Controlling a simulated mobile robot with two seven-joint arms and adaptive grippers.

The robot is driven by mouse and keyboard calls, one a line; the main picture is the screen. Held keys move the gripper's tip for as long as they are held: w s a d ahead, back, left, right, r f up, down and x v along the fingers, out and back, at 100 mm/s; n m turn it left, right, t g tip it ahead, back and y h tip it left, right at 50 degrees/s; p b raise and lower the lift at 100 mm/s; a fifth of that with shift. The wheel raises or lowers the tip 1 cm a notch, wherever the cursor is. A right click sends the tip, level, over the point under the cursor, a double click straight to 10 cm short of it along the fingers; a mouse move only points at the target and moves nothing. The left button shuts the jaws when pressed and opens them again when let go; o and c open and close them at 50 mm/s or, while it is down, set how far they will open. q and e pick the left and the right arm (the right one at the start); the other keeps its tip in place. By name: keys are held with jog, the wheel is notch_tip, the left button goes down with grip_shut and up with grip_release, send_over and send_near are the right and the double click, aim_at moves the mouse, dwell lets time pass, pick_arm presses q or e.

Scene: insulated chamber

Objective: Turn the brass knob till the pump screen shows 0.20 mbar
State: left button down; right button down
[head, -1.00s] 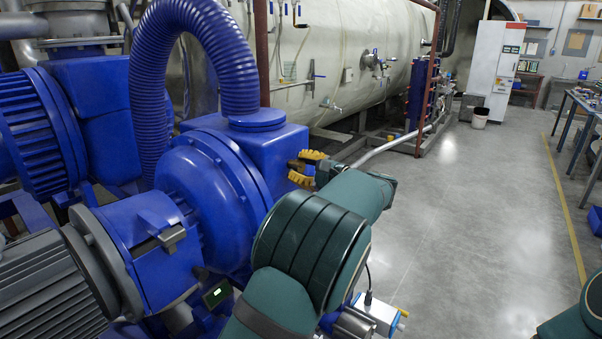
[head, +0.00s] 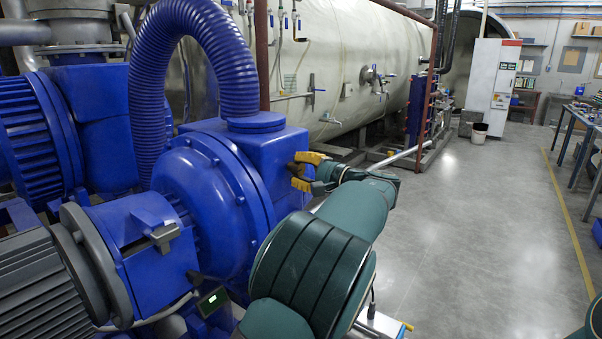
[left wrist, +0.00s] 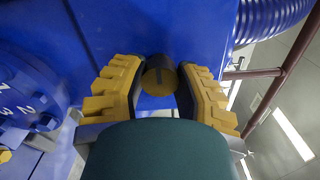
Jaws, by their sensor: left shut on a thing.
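The brass knob (left wrist: 158,78) shows in the left wrist view as a dark, brownish round end with a line across it, against a blue pump wall. My left gripper (left wrist: 155,80) has its yellow ribbed fingers on both sides of the knob and is shut on it. In the head view the left gripper (head: 299,171) is at the right side of the blue pump (head: 215,215), and the knob is hidden by the fingers. My right gripper is out of view.
A blue ribbed hose (head: 150,85) arches above the pump. A large pale chamber (head: 330,75) stands behind, with a brown post (head: 262,55) before it. A blue flange with white numbers (left wrist: 28,100) is near the left gripper.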

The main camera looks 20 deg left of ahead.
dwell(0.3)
pick_arm(q)
jog(key=c, duration=0.6)
grip_release()
jog(key=v, duration=1.2)
jog(key=shift+r, duration=0.1)
